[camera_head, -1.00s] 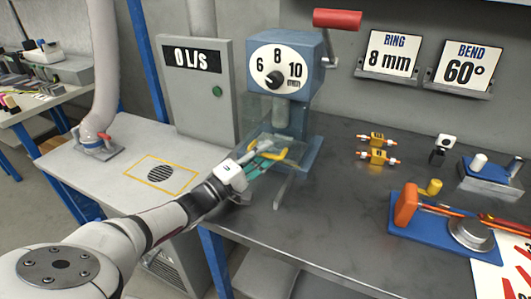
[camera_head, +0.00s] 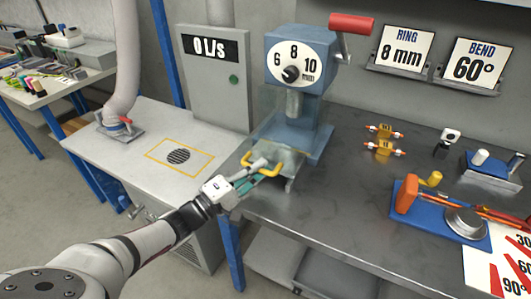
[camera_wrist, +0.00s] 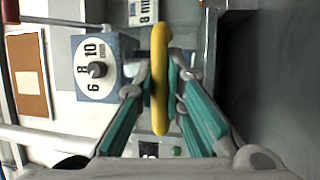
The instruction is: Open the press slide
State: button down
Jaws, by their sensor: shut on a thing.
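The blue press (camera_head: 299,62) stands at the back of the dark bench with a 6-8-10 mm dial and a red-handled crank. Its slide (camera_head: 284,164), a pale tray with a yellow handle (camera_head: 273,171), extends out of the press's front toward me. My gripper (camera_head: 253,176) is at the handle. In the wrist view its teal-padded fingers close on either side of the yellow handle (camera_wrist: 159,95), shut on it. The wrist view is turned sideways and also shows the press dial (camera_wrist: 97,69). The gripper partly hides the handle's near side in the head view.
To the left are a light table with a yellow-framed vent (camera_head: 179,156) and a grey 0 L/s cabinet (camera_head: 215,75). To the right are small yellow parts (camera_head: 384,148) and a blue bending fixture (camera_head: 440,212). The bench's front middle is clear.

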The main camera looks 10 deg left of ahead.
jog(key=shift+s+a, duration=0.15)
jog(key=shift+s, duration=0.15)
jog(key=c, duration=1.7)
grip_release()
jog(key=shift+o, duration=0.2)
jog(key=shift+w, duration=0.1)
